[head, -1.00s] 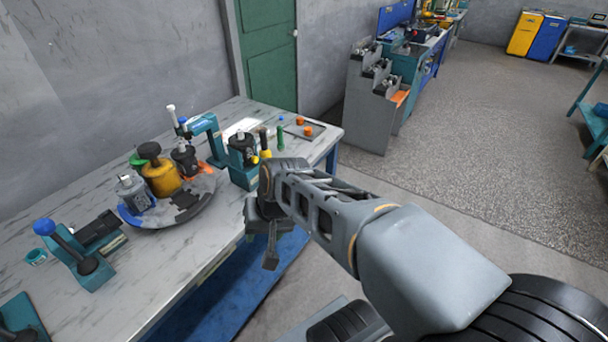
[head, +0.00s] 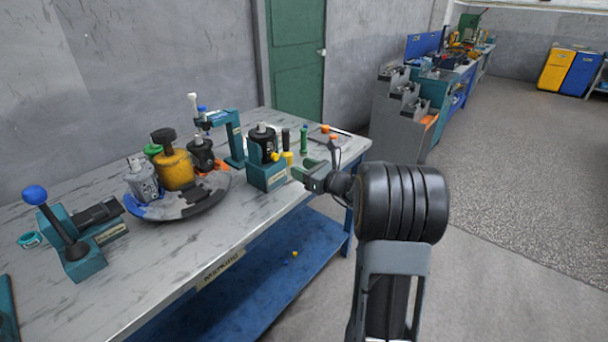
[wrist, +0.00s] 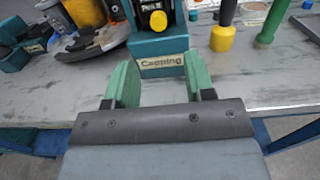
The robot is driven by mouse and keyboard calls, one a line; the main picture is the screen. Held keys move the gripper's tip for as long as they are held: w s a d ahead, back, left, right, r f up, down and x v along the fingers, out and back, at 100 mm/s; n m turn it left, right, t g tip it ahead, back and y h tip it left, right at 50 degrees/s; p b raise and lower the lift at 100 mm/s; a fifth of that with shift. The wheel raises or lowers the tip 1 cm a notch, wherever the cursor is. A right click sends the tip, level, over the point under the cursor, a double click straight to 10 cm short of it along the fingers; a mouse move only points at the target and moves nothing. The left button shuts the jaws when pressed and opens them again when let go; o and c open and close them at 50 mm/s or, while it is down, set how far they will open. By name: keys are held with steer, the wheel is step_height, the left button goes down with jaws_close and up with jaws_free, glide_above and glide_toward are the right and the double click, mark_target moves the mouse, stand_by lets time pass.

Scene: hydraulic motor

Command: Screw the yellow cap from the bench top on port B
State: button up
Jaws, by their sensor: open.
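A black motor (head: 263,138) sits in a teal stand (head: 268,178) near the bench's right end; the wrist view shows the stand's "Capping" label (wrist: 161,62). A yellow cap-like piece (wrist: 158,20) is on the motor's front, under a label too small to read surely. A small yellow piece (head: 294,254) lies on the blue lower shelf; I cannot tell what it is. I make out no loose yellow cap on the bench top. My gripper (wrist: 160,82) is open and empty, its green fingers apart in front of the stand, at the bench's front edge.
Right of the stand stand a yellow-ended tool (wrist: 221,38) and a green tool (wrist: 268,25). A round turntable (head: 190,205) with several motors is to the left, beside a teal lever fixture (head: 80,252). The bench front between them is clear.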

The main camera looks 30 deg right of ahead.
mark_target(277, 157)
steer(key=shift+x, duration=4.1)
steer(key=shift+a, duration=0.15)
steer(key=shift+c, duration=0.5)
jaws_close()
